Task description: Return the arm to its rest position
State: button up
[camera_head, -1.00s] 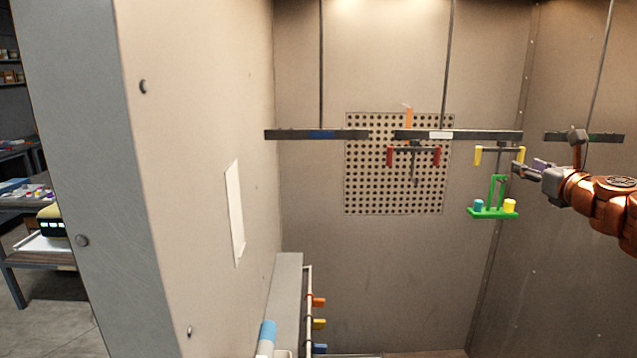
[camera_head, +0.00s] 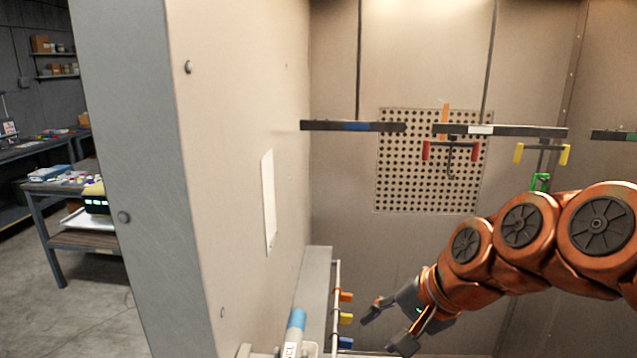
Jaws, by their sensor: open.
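My gripper (camera_head: 382,332) is at the lower middle of the view, at the end of my orange arm. Its two fingers are spread apart with nothing between them, and it points down and left. My arm reaches in from the right edge, in front of the booth's back wall. A green hanging piece (camera_head: 540,182) shows only at its top; my arm hides the rest of it.
Dark bars (camera_head: 352,126) hang on rods across the booth. A red-ended hanger (camera_head: 450,151) and a yellow-ended hanger (camera_head: 542,152) hang there. A rail with coloured clips (camera_head: 345,318) and a blue-topped cylinder (camera_head: 297,319) stand low, left of my gripper. The booth's side wall (camera_head: 232,180) is further left.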

jog(key=s+d+f+n+g+h, duration=0.2)
jog(key=s+f, duration=0.4)
jog(key=s, duration=0.4)
jog(key=s+d+f+n+g+h, duration=0.3)
jog(key=s+f, duration=0.4)
jog(key=s, duration=0.4)
jog(key=d+n+g, duration=0.1)
jog(key=d+n, duration=0.1)
jog(key=shift+s+d, duration=0.2)
jog(key=shift+d, duration=0.15)
